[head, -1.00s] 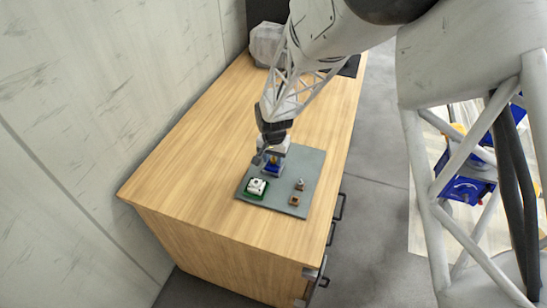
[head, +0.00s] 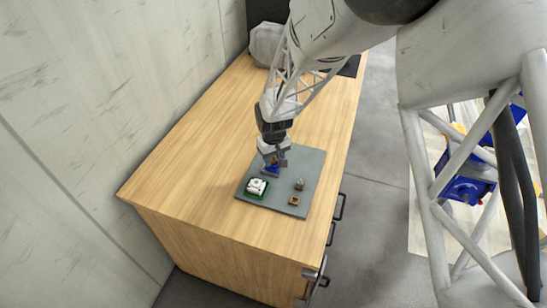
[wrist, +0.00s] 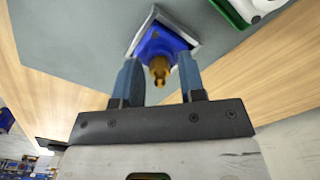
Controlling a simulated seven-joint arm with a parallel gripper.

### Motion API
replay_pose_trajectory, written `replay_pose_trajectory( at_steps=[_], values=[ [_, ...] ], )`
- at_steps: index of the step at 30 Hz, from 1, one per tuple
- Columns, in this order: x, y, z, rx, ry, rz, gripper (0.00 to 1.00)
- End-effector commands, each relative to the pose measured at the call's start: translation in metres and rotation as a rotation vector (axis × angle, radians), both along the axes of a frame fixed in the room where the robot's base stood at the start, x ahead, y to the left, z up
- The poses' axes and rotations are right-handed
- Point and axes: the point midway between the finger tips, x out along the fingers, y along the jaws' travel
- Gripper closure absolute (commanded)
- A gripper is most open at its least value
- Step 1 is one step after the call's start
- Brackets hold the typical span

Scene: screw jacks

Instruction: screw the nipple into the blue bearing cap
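The blue bearing cap (wrist: 160,40) sits in a light square holder on the grey mat, with part of it also visible below my gripper in the head view (head: 271,172). The brass nipple (wrist: 160,70) stands at the middle of the cap; how deep it sits in the cap cannot be told. My gripper (wrist: 160,72) is over the cap, one finger on each side of the nipple. A gap shows between the nipple and each finger, so the gripper looks open. In the head view my gripper (head: 272,158) hides much of the nipple.
The grey mat (head: 311,170) lies on a wooden cabinet top (head: 215,130). A green tray (head: 247,194) with a white part (head: 257,186) is nearby. A small grey part (head: 299,184) and a small brown part (head: 294,201) stand to the right. The left of the top is clear.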

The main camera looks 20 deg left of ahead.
Motion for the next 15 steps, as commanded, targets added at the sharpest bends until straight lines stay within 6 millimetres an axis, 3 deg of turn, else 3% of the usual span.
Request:
replay_pose_trajectory(
  at_steps=[9,15],
  values=[
    [0.0,0.0,0.0,0.0,0.0,0.218,0.63],
    [0.0,0.0,0.0,0.0,0.0,0.251,0.63]
  ],
)
